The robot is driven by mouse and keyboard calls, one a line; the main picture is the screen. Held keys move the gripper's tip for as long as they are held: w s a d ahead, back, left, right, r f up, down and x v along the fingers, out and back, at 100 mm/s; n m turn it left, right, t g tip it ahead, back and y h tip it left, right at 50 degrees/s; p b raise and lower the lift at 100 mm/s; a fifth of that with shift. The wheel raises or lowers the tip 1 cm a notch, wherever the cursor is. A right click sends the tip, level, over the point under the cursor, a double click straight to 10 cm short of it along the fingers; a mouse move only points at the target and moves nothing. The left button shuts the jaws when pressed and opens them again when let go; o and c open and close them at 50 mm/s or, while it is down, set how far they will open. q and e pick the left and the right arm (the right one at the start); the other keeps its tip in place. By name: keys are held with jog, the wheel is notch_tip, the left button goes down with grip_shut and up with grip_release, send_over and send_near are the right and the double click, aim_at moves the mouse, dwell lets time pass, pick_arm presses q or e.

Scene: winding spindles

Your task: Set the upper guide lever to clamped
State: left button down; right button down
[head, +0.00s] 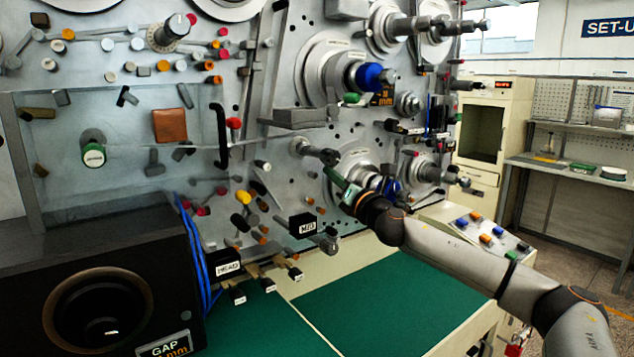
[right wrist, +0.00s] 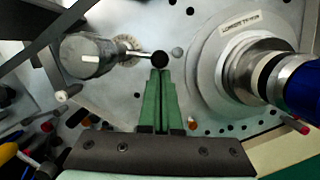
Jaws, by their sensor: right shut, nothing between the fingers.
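A guide lever with a grey cylindrical hub (head: 308,149) and a black ball knob (head: 329,156) sits on the grey machine panel. I cannot read a label naming it upper. In the right wrist view the hub (right wrist: 90,55) is at upper left, and a thin rod runs right to the ball knob (right wrist: 160,58). My right gripper (head: 335,176) has green fingers and is shut and empty. Its tips (right wrist: 161,72) are just below the ball in the wrist view; I cannot tell whether they touch. My left gripper is not in view.
A lower spindle with a blue end (right wrist: 303,85) stands out close to the right of my fingers. Another blue-ended spindle (head: 369,76) is above. A black MID block (head: 302,225) sticks out below. The green bench top (head: 380,290) is largely clear.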

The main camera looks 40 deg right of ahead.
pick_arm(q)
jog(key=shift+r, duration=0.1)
pick_arm(e)
jog(key=shift+s+d+r+n+t+y, duration=0.15)
jog(key=shift+d+r+n+y, duration=0.25)
jog(key=shift+n, duration=0.75)
jog(key=shift+w+d+r+n+t+y, duration=0.1)
jog(key=shift+d+r+n+t+y, duration=0.25)
jog(key=shift+n, duration=0.8)
